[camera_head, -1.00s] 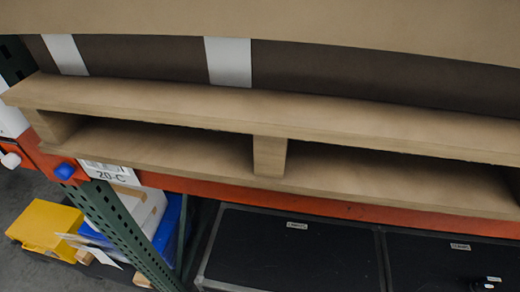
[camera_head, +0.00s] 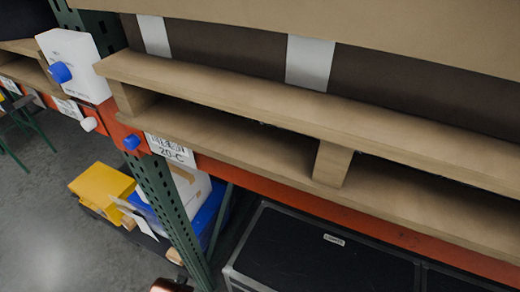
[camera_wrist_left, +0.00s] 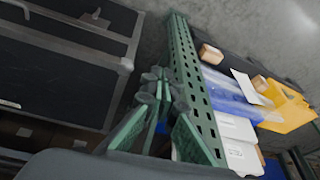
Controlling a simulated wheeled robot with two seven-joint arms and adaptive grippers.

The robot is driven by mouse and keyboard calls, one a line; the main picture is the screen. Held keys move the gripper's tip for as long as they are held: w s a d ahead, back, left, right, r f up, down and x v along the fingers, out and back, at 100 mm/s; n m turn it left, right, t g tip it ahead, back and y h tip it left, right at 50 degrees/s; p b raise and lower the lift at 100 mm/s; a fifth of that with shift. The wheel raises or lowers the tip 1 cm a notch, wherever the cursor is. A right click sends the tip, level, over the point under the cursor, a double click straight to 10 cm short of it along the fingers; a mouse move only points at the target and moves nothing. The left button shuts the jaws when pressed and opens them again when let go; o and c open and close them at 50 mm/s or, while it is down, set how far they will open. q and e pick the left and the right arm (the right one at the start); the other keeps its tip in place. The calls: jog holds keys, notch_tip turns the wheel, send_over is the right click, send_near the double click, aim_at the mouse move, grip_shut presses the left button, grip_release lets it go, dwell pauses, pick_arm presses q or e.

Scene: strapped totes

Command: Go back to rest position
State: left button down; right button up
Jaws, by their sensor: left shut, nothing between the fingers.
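My left gripper (camera_wrist_left: 157,80) shows in the left wrist view with its fingers together and nothing between them. Behind it are a green perforated rack post (camera_wrist_left: 193,90) and a black case (camera_wrist_left: 65,60) with metal edging. I cannot tell how far the fingers are from them. My right gripper is in neither view.
In the head view, a wooden pallet (camera_head: 330,164) on an orange beam bears a large brown load with white straps (camera_head: 308,62). A white box (camera_head: 75,62) is at the rack's left end. A yellow bin (camera_head: 100,190) sits low beside the green post (camera_head: 165,205).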

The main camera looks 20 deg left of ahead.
pick_arm(q)
jog(key=s+d+f+g+b, duration=0.1)
jog(key=s+f, duration=0.1)
jog(key=f, duration=1.4)
jog(key=s+f+b, duration=0.1)
jog(key=s+f, duration=0.2)
jog(key=f, duration=1.3)
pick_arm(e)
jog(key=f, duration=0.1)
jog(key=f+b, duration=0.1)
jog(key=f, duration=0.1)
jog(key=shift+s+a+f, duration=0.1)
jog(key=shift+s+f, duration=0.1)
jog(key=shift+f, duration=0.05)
pick_arm(q)
jog(key=s+f+m+g+b, duration=0.1)
jog(key=s+f, duration=1.5)
jog(key=s, duration=0.1)
jog(key=shift+d+h, duration=0.15)
jog(key=shift+h, duration=0.15)
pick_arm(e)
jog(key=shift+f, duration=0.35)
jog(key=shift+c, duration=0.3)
